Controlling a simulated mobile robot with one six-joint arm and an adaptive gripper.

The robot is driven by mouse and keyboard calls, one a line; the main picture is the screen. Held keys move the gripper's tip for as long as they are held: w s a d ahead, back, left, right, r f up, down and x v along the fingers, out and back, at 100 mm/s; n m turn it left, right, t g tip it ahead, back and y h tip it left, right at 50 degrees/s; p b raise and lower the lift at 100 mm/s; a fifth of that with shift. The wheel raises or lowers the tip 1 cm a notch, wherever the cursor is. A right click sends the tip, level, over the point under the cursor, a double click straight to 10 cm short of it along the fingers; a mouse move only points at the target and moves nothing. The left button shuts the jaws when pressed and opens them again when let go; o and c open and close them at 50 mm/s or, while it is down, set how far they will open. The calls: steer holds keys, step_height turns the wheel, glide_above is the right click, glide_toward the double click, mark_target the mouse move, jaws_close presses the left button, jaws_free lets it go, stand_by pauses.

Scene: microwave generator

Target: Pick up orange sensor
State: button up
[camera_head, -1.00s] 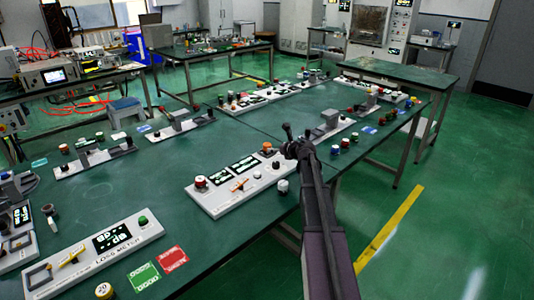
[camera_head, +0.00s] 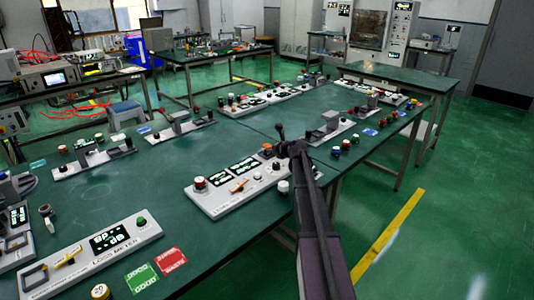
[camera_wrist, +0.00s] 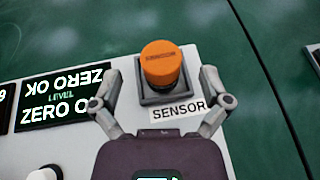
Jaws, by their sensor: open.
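The orange sensor (camera_wrist: 160,65) is a round, orange cylinder standing upright in a dark square holder (camera_wrist: 160,90) on a white panel. A "SENSOR" label sits beside the holder. In the wrist view my gripper (camera_wrist: 158,85) is open, with one finger on each side of the holder and the sensor a little beyond the fingertips. Nothing is held. In the head view the sensor (camera_head: 267,149) shows small at the panel's far end, with my gripper (camera_head: 281,140) just right of it. I cannot tell the height gap.
The white panel (camera_head: 225,205) carries two lit displays (camera_head: 244,165), a red knob (camera_head: 200,183) and an orange lever (camera_head: 239,186). Green and red cards (camera_head: 172,260) lie nearer. Bare green table surrounds the panel.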

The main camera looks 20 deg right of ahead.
mark_target(267, 146)
steer(key=shift+b+x, duration=0.35)
steer(key=shift+x, duration=1)
steer(key=shift+d, duration=0.1)
steer(key=c, duration=1.3)
steer(key=shift+c, duration=0.2)
steer(key=shift+r, duration=0.15)
step_height(267, 146, up, 4)
steer(key=p, duration=0.4)
steer(key=s, duration=1)
steer(key=s+d+p, duration=0.1)
steer(key=s, duration=0.5)
steer(key=shift+r, duration=0.35)
